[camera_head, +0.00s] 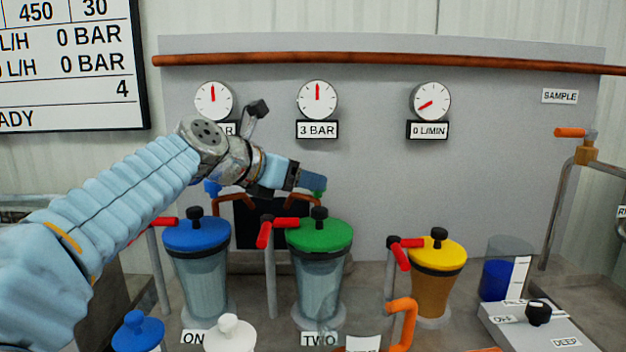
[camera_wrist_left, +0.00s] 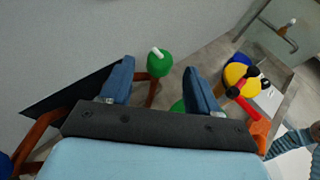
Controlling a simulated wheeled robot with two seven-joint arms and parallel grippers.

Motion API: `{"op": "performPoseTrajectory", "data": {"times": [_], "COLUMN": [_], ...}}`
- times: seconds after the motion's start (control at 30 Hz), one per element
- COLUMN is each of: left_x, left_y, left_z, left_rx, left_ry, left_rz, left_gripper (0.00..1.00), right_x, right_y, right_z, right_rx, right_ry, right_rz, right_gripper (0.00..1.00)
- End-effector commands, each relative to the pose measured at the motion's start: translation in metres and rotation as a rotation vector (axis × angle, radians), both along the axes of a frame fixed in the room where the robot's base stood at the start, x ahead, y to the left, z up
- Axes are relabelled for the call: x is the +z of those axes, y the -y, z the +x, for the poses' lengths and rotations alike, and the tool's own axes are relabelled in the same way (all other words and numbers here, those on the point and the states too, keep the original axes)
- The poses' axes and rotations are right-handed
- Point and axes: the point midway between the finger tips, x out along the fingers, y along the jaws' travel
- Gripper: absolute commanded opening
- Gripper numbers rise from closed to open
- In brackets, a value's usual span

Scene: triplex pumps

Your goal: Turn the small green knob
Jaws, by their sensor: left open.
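The small green knob (camera_wrist_left: 159,63) has a white pointer mark on top and sits at the upper end of a copper pipe (camera_wrist_left: 152,92). In the left wrist view it shows between and slightly ahead of the two blue fingertips, with a gap on each side. My left gripper (camera_head: 312,182) is open and empty, reaching from the left above the green-lidded vessel (camera_head: 320,235). In the head view the knob is mostly hidden behind the fingers, with only a green sliver showing. I cannot tell its exact depth from the fingertips. My right gripper is not in view.
A blue-lidded vessel (camera_head: 197,236) and a yellow-lidded vessel (camera_head: 440,254) flank the green one. Red-handled valves (camera_head: 286,223) stand beside them. The grey panel (camera_head: 480,180) with dials rises close behind. A black-knobbed control box (camera_head: 520,325) is at front right.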

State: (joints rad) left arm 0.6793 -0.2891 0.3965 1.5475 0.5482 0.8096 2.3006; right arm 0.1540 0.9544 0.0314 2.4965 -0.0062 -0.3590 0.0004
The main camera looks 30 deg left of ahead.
Motion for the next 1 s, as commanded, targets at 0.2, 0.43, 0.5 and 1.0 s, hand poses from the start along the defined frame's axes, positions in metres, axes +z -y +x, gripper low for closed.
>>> {"op": "performPoseTrajectory", "data": {"times": [0.2,0.43,0.5,1.0], "left_x": [-0.011,-0.014,-0.014,-0.014], "left_y": [0.006,0.007,0.008,0.008], "left_z": [0.026,0.032,0.032,0.031], "left_rx": [-0.001,0.001,0.000,0.000], "left_ry": [-0.002,0.000,0.000,0.000], "left_rz": [0.000,0.001,0.001,0.001], "left_gripper": [0.61,0.61,0.61,0.05], "right_x": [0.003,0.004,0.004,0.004], "right_y": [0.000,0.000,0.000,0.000], "right_z": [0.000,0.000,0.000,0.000], "right_rx": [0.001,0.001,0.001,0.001], "right_ry": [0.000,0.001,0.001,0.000], "right_rz": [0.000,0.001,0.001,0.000], "right_gripper": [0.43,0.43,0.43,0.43]}}
